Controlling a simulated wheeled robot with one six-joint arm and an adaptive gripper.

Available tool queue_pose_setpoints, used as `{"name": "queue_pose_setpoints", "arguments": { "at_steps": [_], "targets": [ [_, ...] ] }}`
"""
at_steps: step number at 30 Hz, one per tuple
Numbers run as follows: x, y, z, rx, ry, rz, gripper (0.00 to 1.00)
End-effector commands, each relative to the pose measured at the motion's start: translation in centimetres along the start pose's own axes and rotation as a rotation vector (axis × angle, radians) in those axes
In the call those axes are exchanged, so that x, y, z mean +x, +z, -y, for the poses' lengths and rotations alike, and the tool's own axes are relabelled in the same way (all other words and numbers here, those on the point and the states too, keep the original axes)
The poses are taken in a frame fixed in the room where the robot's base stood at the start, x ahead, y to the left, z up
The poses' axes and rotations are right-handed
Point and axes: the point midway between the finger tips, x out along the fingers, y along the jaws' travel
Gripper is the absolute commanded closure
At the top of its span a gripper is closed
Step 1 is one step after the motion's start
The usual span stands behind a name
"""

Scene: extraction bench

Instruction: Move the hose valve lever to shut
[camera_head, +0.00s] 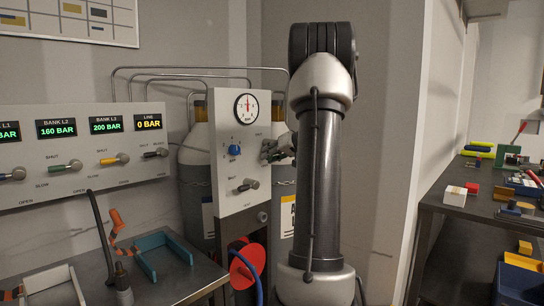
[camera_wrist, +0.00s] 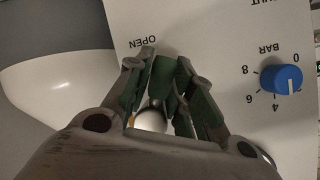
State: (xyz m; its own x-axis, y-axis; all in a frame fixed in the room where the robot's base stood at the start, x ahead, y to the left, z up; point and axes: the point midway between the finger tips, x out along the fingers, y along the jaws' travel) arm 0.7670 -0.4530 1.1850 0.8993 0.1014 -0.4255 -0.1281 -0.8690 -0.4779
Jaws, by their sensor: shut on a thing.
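The upright grey valve panel (camera_head: 228,200) carries a round gauge (camera_head: 246,108), a blue knob (camera_head: 235,150) and a lower lever (camera_head: 247,185). My gripper (camera_head: 277,149) is at the panel's right side, level with the blue knob. In the wrist view my gripper (camera_wrist: 163,75) is shut on the hose valve lever beside an upside-down OPEN label. A pale round part (camera_wrist: 150,121) shows between the fingers. The blue knob (camera_wrist: 281,79) is to the right there.
A control panel (camera_head: 80,185) with several levers and lit displays stands at left; LINE reads 0 BAR. Below it a bench holds a blue tray (camera_head: 163,257). A red disc (camera_head: 247,266) and blue hose hang below the valve panel. A cluttered shelf (camera_head: 440,197) stands at right.

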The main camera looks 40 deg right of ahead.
Motion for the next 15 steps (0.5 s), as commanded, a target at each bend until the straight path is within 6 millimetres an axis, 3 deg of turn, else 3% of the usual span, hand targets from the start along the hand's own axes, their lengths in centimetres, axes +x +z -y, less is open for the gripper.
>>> {"name": "queue_pose_setpoints", "arguments": {
  "at_steps": [15],
  "targets": [
    [-0.6, -0.9, 1.9, 0.438, -0.188, 0.084, 1.00]
  ]
}}
